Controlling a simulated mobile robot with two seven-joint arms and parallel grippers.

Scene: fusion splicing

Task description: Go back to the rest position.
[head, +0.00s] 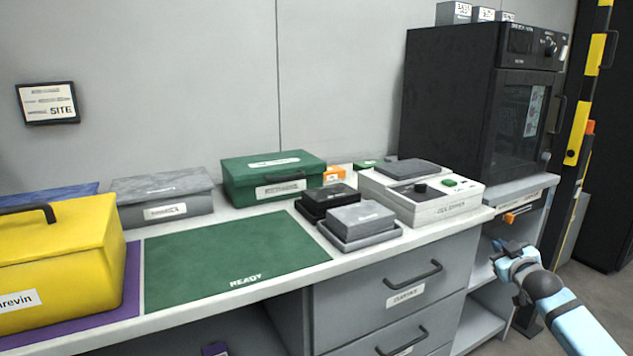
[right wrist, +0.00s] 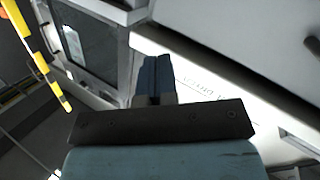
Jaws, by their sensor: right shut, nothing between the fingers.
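My right gripper (head: 508,246) is at the lower right of the head view, in front of the shelf unit below the black oven. In the right wrist view its two blue fingers (right wrist: 155,78) are together with nothing between them. It is apart from the bench and holds nothing. My left gripper is not in view.
The bench carries a yellow case (head: 60,265), a bare green READY mat (head: 225,255), a green case (head: 273,175), black and grey boxes, and a white splicer (head: 430,205). A black oven (head: 450,105) stands at the right. Drawer handles (head: 414,277) stick out in front. A yellow-black post (head: 585,95) stands far right.

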